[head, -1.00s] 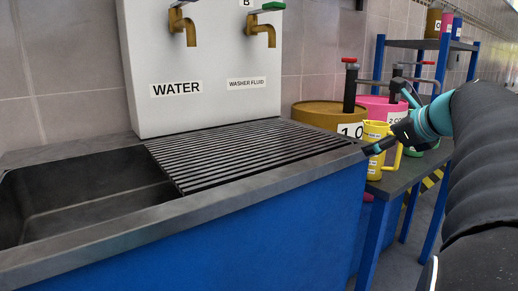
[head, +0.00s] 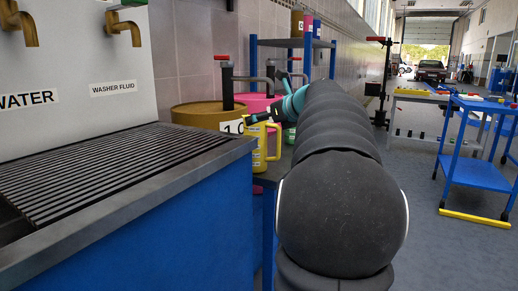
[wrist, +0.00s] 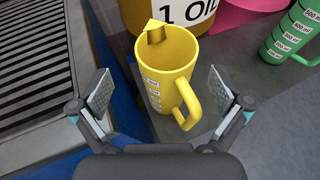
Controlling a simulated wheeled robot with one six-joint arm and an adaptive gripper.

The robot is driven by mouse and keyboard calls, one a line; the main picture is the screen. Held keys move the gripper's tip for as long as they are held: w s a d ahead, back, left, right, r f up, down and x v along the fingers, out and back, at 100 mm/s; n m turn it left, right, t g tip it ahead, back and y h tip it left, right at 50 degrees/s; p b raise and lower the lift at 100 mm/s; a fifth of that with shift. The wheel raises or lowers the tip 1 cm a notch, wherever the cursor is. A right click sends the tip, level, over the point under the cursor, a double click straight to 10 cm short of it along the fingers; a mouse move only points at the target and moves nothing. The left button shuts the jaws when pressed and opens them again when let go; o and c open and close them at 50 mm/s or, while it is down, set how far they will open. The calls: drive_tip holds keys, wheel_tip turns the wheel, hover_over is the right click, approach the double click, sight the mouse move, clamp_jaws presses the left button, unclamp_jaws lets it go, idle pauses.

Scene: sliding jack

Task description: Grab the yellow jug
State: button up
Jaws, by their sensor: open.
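The yellow jug (wrist: 158,68) stands upright on a grey surface, in the middle of the wrist view. Its spout points away from me and its handle is at the right, towards me. My gripper (wrist: 168,98) is open, with one padded finger on each side of the picture and the jug beyond and between them. The fingers look apart from the jug. In the head view the yellow jug (head: 259,150) shows beside the blue sink unit, partly hidden behind my gripper (head: 262,122) and arm.
An ochre drum (head: 205,116) labelled oil stands just behind the jug, with a pink drum (head: 258,103) beyond. A green jug (wrist: 292,34) is to the right. The sink unit's slatted drainer (head: 110,165) lies left. A blue cart (head: 475,175) stands at the far right.

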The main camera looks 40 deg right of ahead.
sight(258, 124)
drive_tip(key=x, duration=0.4)
drive_tip(key=shift+w+d+f+b, duration=0.15)
drive_tip(key=shift+d+f+b, duration=0.25)
drive_tip(key=shift+f, duration=0.1)
drive_tip(key=shift+w, duration=0.3)
drive_tip(key=c, duration=1.7)
